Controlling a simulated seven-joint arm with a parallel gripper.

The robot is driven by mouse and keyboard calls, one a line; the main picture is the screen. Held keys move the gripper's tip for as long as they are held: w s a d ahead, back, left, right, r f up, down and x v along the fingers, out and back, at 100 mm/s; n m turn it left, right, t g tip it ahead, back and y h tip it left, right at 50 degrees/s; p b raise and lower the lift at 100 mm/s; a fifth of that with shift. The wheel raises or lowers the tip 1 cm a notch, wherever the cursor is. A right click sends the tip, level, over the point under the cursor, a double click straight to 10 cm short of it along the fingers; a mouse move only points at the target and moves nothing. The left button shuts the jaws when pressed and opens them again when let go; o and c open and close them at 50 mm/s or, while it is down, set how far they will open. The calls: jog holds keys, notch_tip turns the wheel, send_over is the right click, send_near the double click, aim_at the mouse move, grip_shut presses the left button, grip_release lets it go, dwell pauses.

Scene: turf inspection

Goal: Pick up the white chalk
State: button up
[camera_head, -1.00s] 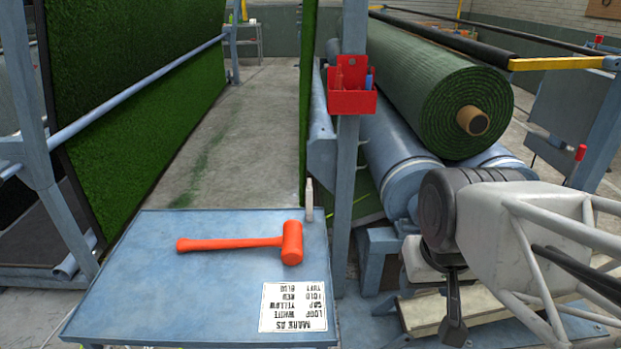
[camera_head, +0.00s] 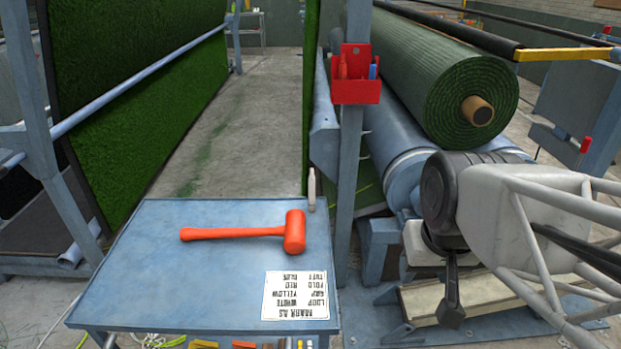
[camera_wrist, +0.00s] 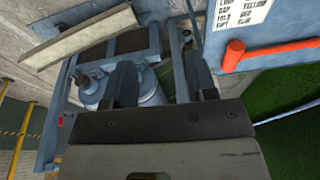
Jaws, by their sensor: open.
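A slim, pale off-white stick (camera_head: 311,188) stands upright at the far right corner of the blue table (camera_head: 150,290). It looks like the white chalk, though it is too small to be sure. My gripper (camera_wrist: 160,80) is open and empty, its two dark fingers apart in the wrist view. In the head view my gripper (camera_head: 452,300) hangs to the right of the table, well apart from the stick. I cannot make out the stick in the wrist view.
An orange mallet (camera_head: 245,232) and a printed card (camera_head: 296,295) lie on the table. A red holder (camera_head: 356,92) with red and blue sticks hangs on the blue post (camera_head: 347,190) beside the stick. A green turf roll (camera_head: 455,85) lies behind. Small coloured items show below the table's front edge.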

jog(key=w+a+f+m+g+y, duration=0.1)
jog(key=w+a+m+g+y, duration=0.15)
jog(key=w, duration=0.45)
jog(key=w+a+m+g+y, duration=0.1)
jog(key=w+a+m+y, duration=0.15)
jog(key=w, duration=0.45)
jog(key=m+y, duration=0.9)
jog(key=m, duration=0.4)
send_near(312, 190)
jog(key=shift+w+a+f+t, duration=0.15)
jog(key=shift+a+t, duration=0.1)
jog(key=shift+a, duration=0.2)
jog(key=shift+w+a+f+t, duration=0.1)
jog(key=shift+w+a+t, duration=0.1)
jog(key=shift+a, duration=0.3)
jog(key=shift+a, duration=0.1)
jog(key=shift+x, duration=1.2)
jog(key=shift+a, duration=0.1)
jog(key=shift+x, duration=2.5)
jog(key=shift+s+r, duration=0.1)
